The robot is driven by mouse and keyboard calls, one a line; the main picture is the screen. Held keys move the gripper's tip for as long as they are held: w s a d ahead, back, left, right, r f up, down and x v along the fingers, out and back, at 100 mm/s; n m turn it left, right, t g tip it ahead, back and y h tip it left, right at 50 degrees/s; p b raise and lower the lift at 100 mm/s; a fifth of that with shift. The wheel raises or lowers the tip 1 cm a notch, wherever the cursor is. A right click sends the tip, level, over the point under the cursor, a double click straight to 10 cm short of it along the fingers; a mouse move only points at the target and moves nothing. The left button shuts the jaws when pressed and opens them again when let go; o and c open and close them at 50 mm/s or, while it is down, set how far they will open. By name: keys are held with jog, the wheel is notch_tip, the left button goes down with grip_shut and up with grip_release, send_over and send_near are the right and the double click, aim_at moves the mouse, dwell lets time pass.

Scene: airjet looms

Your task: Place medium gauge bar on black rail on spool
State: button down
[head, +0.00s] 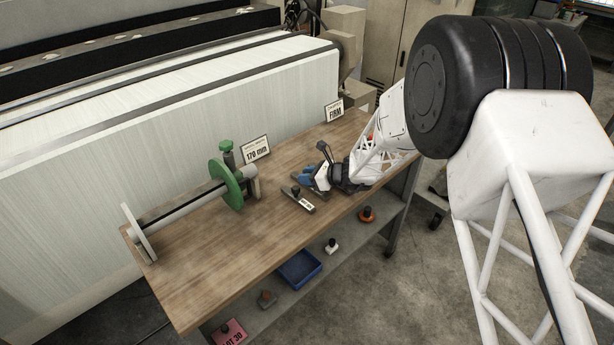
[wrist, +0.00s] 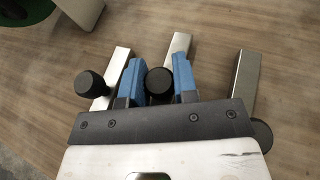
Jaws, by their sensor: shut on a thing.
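Three metal gauge bars with black knobs lie side by side on the wooden table in the wrist view: a left bar (wrist: 118,62), a middle bar (wrist: 178,48) and a right bar (wrist: 246,78). My gripper (wrist: 160,80) has its blue fingers shut on the middle bar's knob (wrist: 159,82). Whether this bar is raised off the table is unclear. In the head view my gripper (head: 309,176) is right of the spool (head: 180,206), beside a labelled bar (head: 298,199). The spool has a green flange (head: 226,184) and a black rail (head: 182,203) along its top.
A "170 mm" sign (head: 256,149) stands behind the spool and a "FIRM" sign (head: 334,111) at the table's far end. The wooden table (head: 215,260) is clear in front of the spool. A lower shelf holds a blue tray (head: 299,269) and several small knobbed pieces.

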jog(key=c, duration=0.9)
grip_release()
jog(key=shift+r, duration=0.1)
jog(key=v, duration=1.2)
